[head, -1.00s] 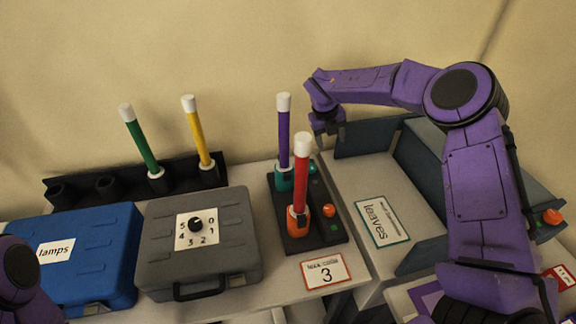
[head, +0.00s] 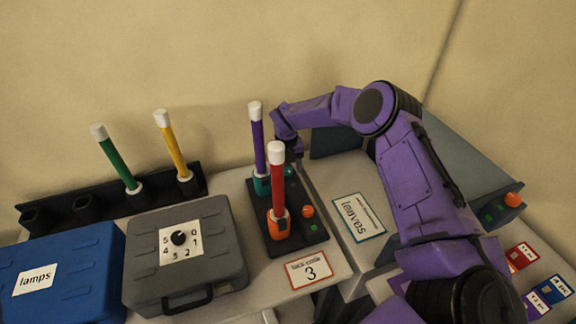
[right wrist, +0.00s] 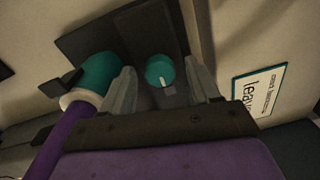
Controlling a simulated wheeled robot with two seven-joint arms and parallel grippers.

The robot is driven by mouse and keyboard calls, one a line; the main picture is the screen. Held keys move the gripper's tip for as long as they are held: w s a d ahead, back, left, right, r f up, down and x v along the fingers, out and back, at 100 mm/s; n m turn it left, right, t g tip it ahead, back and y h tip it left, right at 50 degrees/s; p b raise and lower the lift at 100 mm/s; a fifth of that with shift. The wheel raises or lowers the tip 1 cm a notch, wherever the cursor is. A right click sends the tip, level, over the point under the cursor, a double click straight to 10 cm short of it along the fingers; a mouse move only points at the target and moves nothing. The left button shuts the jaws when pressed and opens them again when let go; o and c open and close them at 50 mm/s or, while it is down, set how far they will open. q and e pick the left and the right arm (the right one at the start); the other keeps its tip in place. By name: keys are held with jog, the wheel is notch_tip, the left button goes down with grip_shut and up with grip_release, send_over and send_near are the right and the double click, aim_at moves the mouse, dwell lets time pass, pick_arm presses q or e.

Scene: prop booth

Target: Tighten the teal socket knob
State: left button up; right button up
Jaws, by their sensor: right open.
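The teal knob (right wrist: 159,70), round with a pale pointer line, sits on the black base beside the teal socket (right wrist: 98,73). In the head view the teal knob (head: 289,171) shows just below my right gripper (head: 288,152), partly blocked from sight. The teal socket (head: 262,186) holds a purple stick (head: 257,140) with a white cap. In the right wrist view my right gripper (right wrist: 160,76) is open, its two grey fingers on either side of the knob with gaps visible. Whether the fingertips reach down to its level is unclear. My left gripper is out of view.
An orange socket (head: 278,224) with a red stick (head: 277,184) and an orange knob (head: 307,211) share the base. A grey case (head: 220,240) and blue case (head: 80,260) stand left. A "leaves" label (head: 359,217) lies right. The teal socket stands close to one finger.

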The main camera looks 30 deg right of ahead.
jog(key=c, duration=1)
jog(key=shift+c, duration=0.2)
